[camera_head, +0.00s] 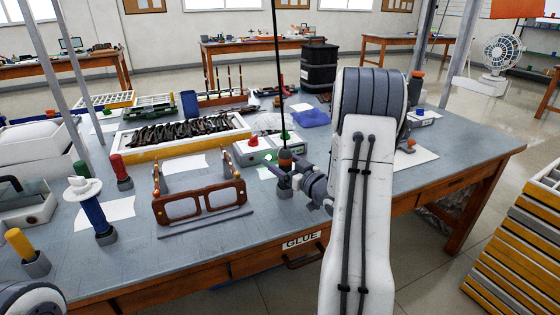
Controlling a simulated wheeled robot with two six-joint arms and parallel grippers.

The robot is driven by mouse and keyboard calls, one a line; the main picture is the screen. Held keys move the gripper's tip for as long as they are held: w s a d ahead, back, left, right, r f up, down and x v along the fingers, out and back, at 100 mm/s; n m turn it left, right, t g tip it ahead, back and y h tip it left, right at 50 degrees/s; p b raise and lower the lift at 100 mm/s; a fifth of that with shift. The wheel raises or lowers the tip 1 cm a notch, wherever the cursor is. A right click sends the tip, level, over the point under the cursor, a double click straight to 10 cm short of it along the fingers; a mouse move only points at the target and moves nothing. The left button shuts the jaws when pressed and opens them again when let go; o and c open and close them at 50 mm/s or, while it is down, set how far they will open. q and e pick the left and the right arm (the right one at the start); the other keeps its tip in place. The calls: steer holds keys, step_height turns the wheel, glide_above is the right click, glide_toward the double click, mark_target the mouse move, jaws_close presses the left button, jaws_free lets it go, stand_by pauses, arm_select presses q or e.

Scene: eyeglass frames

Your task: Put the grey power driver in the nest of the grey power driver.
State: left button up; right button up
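A dark grey power driver (285,158) with an orange band stands upright at the front middle of the bench, under a thin black cord that runs straight up. My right gripper (291,183) is at its lower part, with the arm coming in from the lower right. The fingers are small and partly merged with the driver, so I cannot tell whether they are closed on it. My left gripper is not in view.
An eyeglass frame (201,202) stands on the bench left of the driver. Red (118,167), blue (93,212) and yellow (20,243) handled tools stand in holders further left. A tray of dark frames (150,153) lies behind. The front strip is mostly clear.

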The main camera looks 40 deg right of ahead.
steer(key=s, duration=1)
steer(key=shift+s, duration=0.25)
steer(key=shift+d, duration=0.15)
